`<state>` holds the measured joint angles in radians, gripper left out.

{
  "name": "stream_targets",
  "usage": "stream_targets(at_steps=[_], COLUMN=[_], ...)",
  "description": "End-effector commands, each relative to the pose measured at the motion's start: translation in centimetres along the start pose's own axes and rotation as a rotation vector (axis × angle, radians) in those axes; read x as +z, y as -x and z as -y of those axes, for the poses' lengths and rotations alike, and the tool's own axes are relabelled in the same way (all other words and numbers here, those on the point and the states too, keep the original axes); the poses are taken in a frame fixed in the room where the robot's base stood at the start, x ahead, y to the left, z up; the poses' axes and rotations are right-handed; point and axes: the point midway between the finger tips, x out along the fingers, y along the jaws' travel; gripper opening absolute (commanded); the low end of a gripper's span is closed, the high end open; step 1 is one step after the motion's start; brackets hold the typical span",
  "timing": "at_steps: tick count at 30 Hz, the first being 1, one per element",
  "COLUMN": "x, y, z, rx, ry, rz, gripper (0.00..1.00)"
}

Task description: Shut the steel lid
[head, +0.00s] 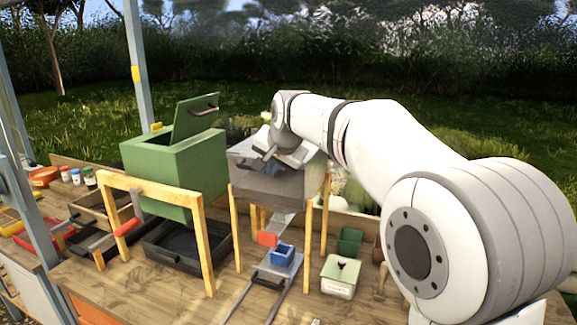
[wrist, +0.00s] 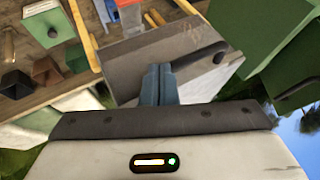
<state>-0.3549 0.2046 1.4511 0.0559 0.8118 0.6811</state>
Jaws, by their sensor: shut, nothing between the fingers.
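The grey steel bin (head: 295,187) stands on wooden legs near the middle of the head view. Its steel lid (head: 243,150) is partly hidden by my gripper; I cannot tell whether it lies fully flat. In the wrist view, the steel lid (wrist: 196,80) shows as a pale grey strip with a dark bar handle (wrist: 218,50), beside a darker grey panel. My gripper (head: 266,163) is at the top of the bin, its blue-grey fingers shut and empty. In the wrist view, the fingertips of my gripper (wrist: 158,68) overlap the grey steel; contact is unclear.
A green bin (head: 180,165) with its lid raised stands left of the steel bin, close by. Below are a black tray (head: 185,245), a blue box (head: 282,255), a cream box (head: 340,278) and a green pot (head: 349,240). Bare wood (head: 125,275) shows at the front left.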

Motion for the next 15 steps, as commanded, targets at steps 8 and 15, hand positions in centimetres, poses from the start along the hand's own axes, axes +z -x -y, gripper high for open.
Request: stream_targets(at_steps=[8,15], x=[-0.8,-1.1], y=[-0.1,-0.1], z=[-0.8,-1.3], rx=[0.01,0.013], ry=[-0.017,-0.022], rz=[-0.011,-0.014], gripper=[0.0,0.0])
